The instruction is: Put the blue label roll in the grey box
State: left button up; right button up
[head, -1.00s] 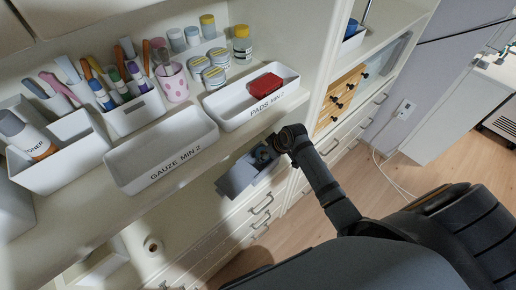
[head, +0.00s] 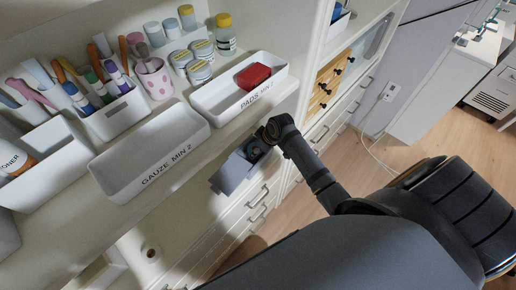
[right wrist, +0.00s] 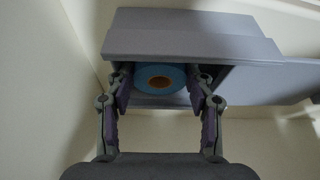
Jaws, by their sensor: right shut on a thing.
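The blue label roll (right wrist: 144,74), a blue disc with a brown core, sits between the fingertips of my right gripper (right wrist: 160,76) in the right wrist view. My right gripper is shut on it. The grey box (right wrist: 190,36) is right beyond the fingertips, and the roll appears at its opening; I cannot tell how deep the roll is or whether it touches the box. In the head view the grey box (head: 232,174) is low by the shelf front, and my right gripper (head: 262,143) is just above it. My left gripper is not in view.
Above the box, the shelf holds a white pads tray (head: 210,103) with a red item, a gauze tray (head: 128,182) and a pink spotted cup (head: 154,82). Drawers with handles (head: 258,197) lie below. Open floor (head: 340,180) is at the right.

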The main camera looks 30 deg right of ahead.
jog(key=shift+f, duration=0.45)
jog(key=o, duration=1.1)
jog(key=shift+r, duration=0.25)
jog(key=v, duration=1.2)
jog(key=shift+r, duration=0.4)
